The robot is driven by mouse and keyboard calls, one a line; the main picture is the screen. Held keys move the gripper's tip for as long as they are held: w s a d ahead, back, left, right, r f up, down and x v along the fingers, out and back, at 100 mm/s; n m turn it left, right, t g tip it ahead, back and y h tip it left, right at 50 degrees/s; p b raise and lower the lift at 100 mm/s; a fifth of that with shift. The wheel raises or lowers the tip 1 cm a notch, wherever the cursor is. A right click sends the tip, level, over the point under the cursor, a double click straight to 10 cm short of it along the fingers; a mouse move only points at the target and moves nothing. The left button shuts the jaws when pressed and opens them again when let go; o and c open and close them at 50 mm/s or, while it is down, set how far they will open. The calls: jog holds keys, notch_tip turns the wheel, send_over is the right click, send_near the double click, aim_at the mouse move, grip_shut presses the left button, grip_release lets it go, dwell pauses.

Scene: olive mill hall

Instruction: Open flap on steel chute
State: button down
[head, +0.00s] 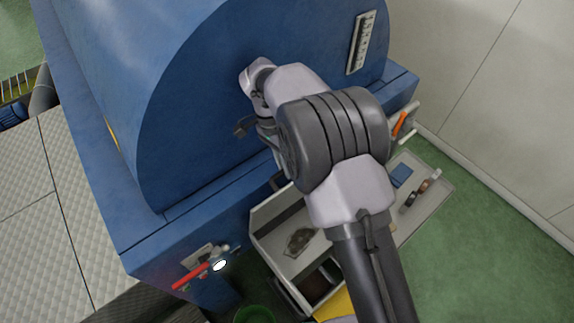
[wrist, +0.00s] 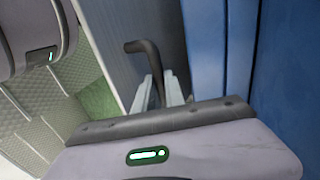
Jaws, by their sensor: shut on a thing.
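In the wrist view, a dark bent handle (wrist: 143,47) stands in front of a flat grey panel (wrist: 110,25), which looks like the flap. My gripper (wrist: 160,88) is shut on the straight part of this handle, with one pale finger on each side. How far the flap is open I cannot tell.
The blue rounded machine (head: 200,110) rises close beside my arm. A red-handled valve (head: 193,276) sticks out at its lower front. A green bucket (head: 254,315) stands below. A grey tray (head: 432,207) with small items is at the right. Green floor (head: 470,270) is clear further right.

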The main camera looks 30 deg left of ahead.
jog(key=c, duration=1.4)
grip_release()
jog(key=shift+s+f, duration=0.1)
jog(key=shift+f, duration=0.05)
jog(key=shift+a, duration=0.15)
jog(key=shift+r, duration=0.2)
